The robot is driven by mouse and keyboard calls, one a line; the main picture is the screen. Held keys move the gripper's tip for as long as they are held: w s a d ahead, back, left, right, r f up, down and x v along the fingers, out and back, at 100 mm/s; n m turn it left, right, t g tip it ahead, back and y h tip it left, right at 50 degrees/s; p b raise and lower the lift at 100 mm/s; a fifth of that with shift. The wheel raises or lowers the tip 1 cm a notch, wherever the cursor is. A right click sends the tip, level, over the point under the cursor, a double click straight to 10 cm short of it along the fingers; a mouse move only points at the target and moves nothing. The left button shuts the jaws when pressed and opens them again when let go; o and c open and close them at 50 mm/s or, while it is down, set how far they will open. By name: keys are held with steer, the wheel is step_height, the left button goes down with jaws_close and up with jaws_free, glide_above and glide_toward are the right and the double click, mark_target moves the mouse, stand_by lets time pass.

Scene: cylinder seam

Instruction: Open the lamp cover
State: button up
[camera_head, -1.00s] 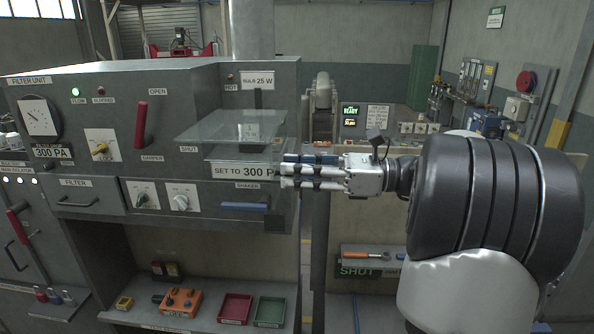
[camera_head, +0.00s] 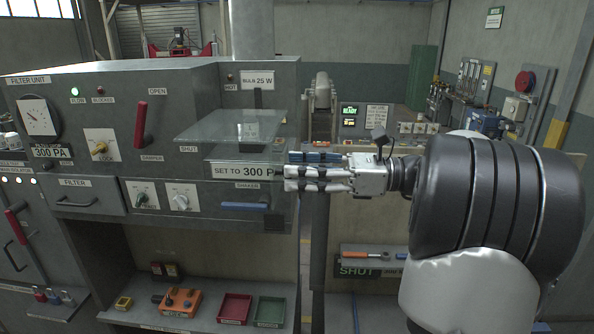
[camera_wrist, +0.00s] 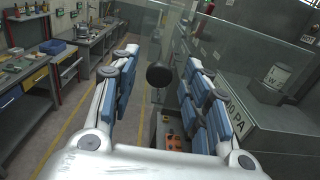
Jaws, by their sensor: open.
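The lamp cover (camera_head: 228,127) is a clear, glass-like box on the right end of the filter unit, with its flat top pane in place. A small labelled object stands behind the glass; it shows in the wrist view as a pale cylinder (camera_wrist: 272,80). My gripper (camera_head: 287,171) is at the cover's right side, pointing left, just in front of the "SET TO 300 PA" sign. In the wrist view its blue-padded fingers (camera_wrist: 158,85) are open. A black round knob (camera_wrist: 159,75) shows between them, with no visible finger contact. The cover's hinge cannot be made out.
The filter unit (camera_head: 110,85) carries a red damper lever (camera_head: 141,125), knobs and a blue shaker handle (camera_head: 245,206) below my gripper. A shelf beneath holds a red tray (camera_head: 235,308) and a green tray (camera_head: 269,311). An aisle lies right of the unit.

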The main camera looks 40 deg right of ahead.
steer(key=v, duration=0.6)
steer(key=shift+s+d, duration=0.25)
